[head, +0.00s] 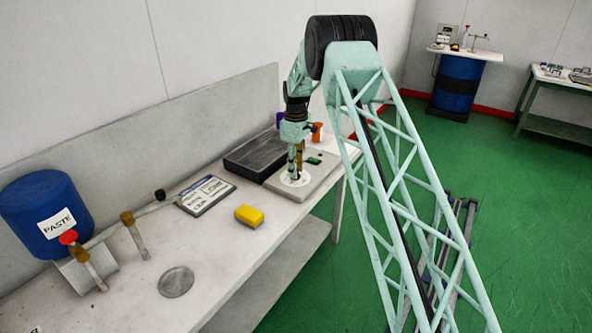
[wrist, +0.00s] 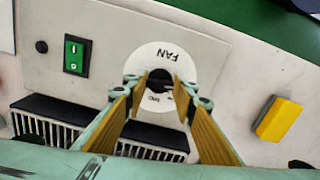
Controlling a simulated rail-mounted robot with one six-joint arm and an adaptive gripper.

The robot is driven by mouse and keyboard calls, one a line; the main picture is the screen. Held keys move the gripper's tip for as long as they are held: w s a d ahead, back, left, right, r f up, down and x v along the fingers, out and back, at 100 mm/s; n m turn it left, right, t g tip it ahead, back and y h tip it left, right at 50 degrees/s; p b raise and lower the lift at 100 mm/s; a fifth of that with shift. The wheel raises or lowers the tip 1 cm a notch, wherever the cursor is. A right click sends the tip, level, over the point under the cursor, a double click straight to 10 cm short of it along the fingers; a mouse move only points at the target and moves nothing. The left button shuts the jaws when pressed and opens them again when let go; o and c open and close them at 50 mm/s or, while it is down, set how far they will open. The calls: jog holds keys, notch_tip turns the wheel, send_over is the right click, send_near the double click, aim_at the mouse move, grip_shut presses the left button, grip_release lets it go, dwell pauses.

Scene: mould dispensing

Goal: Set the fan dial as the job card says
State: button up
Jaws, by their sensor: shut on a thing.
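The fan dial has a white round scale (wrist: 158,58) marked FAN, with a black knob (wrist: 160,84) at its middle. My gripper (wrist: 159,92) is shut on the knob, its fingers on either side of it. The fingers hide part of the scale, and I cannot tell the exact setting. In the head view my gripper (head: 295,176) points down onto the white scale (head: 300,180) on the grey panel (head: 316,183). The job card (head: 207,194) lies on the bench to the left, its print too small to read.
A green rocker switch (wrist: 77,55) is on the panel beside the dial. A black grille box (head: 262,151) stands behind. A yellow block (head: 249,215), a round metal disc (head: 176,281) and a blue PASTE drum (head: 46,212) with a red-knobbed tap are on the bench.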

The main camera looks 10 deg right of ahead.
jog(key=shift+m, duration=0.3)
jog(key=m+p, duration=0.2)
jog(key=m, duration=0.2)
jog(key=shift+m, duration=0.3)
jog(key=shift+s+a+m+p, duration=0.1)
jog(key=shift+m+p, duration=0.45)
jog(key=shift+m, duration=1.65)
jog(key=o, duration=0.9)
jog(key=shift+r, duration=0.2)
